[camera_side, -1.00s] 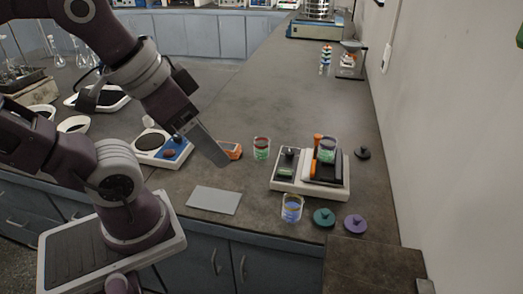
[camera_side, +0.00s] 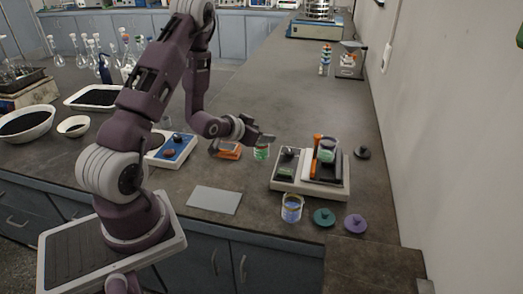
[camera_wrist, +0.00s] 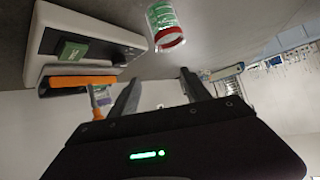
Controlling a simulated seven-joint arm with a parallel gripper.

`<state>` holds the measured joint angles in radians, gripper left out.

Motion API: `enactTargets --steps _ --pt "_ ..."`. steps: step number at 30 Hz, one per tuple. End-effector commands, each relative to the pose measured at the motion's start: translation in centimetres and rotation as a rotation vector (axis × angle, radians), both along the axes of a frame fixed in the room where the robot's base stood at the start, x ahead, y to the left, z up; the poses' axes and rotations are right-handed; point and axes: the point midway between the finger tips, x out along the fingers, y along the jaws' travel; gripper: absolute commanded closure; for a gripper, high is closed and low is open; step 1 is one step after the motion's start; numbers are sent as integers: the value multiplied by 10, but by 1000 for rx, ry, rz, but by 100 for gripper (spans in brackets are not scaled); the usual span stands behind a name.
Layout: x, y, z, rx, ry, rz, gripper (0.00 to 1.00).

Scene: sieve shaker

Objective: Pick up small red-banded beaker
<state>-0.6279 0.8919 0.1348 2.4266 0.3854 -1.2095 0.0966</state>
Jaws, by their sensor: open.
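The small red-banded beaker (camera_side: 262,153) stands on the bench left of the white shaker-like device, with green at its lower part. In the wrist view the beaker (camera_wrist: 165,22) appears inverted at the top edge, its red band toward the fingers.
The white device (camera_side: 283,186) carries another beaker (camera_side: 328,155) and an orange-handled item (camera_side: 317,140). A blue-filled beaker (camera_side: 292,210), a teal lid (camera_side: 324,217) and a purple lid (camera_side: 355,223) stand in front. An orange box (camera_side: 229,151) sits close left of the red-banded beaker.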

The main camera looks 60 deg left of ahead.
Motion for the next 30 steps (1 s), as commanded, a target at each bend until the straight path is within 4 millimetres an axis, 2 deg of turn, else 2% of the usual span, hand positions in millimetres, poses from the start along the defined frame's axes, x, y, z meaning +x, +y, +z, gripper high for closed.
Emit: enactTargets --steps 1,3,6,9,11,16,21,27,30 --pt "-13 8 -27 -21 -29 22 44" --pt "-26 14 -46 -36 -93 48 44" --pt "-42 18 -61 -50 -159 78 44" --pt "-46 19 -67 -53 -194 91 44" --pt "-39 23 -70 -51 -202 91 44" --pt "-5 36 -83 -49 -204 90 44" --pt "14 43 -91 -51 -202 91 44" --pt "49 54 -102 -50 -203 92 44" --pt "57 57 -106 -52 -201 92 44"
